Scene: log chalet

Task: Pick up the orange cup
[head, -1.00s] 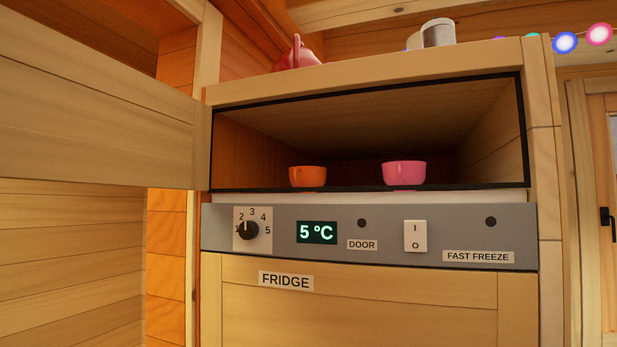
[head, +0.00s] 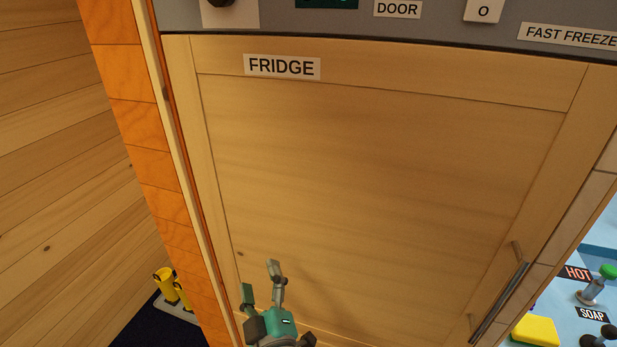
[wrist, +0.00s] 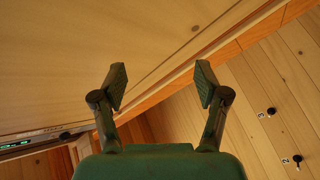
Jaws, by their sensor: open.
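The orange cup is out of both current views; a second ago the head view showed it in the open compartment above the fridge panel, left of a pink cup. My gripper (head: 262,283) is low in front of the fridge door (head: 380,170) in the head view. In the wrist view my gripper (wrist: 161,85) has its two fingers spread apart, with nothing between them. The fridge door and a plank wall lie beyond the fingers.
The grey control panel (head: 420,22) runs above the fridge door. A metal handle (head: 499,303) is at the door's lower right. Yellow boots (head: 168,285) stand on the floor at left. A yellow sponge-like block (head: 536,331) and taps are at lower right. Wall hooks (wrist: 271,111) show in the wrist view.

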